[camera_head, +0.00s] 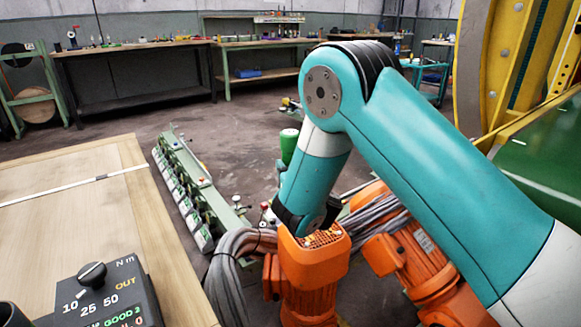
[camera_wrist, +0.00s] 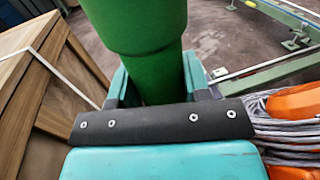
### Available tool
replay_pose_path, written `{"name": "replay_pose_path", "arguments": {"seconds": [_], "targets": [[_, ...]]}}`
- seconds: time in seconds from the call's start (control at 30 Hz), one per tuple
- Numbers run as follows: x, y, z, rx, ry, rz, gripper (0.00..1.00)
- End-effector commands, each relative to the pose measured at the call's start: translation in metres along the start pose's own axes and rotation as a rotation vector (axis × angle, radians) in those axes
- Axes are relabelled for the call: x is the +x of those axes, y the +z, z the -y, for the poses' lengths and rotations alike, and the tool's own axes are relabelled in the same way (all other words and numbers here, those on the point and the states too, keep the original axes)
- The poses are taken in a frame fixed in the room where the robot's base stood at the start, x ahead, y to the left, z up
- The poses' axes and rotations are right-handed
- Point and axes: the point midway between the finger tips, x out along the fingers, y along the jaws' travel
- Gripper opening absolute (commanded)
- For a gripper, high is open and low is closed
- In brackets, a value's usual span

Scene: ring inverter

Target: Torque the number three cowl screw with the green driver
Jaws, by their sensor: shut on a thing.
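The green driver (camera_wrist: 135,30) fills the upper middle of the wrist view, between the two fingers of my gripper (camera_wrist: 155,85), which is shut on it. Its green top (camera_head: 288,145) shows beside my arm in the head view. My gripper (camera_head: 303,215) is just above the near orange motor (camera_head: 313,265), whose top has a grille-like cowl (camera_head: 322,238). My wrist covers part of that cowl. The driver's tip is hidden, and I cannot tell if it touches a screw. The cowl screws and their numbers are not readable.
Grey cables (camera_head: 232,275) lie against the motor. A second orange motor (camera_head: 405,262) is at right. A green rail (camera_head: 190,190) runs behind.

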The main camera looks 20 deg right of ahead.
Motion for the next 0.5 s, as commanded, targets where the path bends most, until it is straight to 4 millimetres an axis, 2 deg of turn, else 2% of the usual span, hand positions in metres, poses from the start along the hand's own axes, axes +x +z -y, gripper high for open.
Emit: {"name": "replay_pose_path", "arguments": {"seconds": [0.5], "targets": [[0.0005,-0.0053,-0.0002,-0.001,0.001,0.004,0.13]]}}
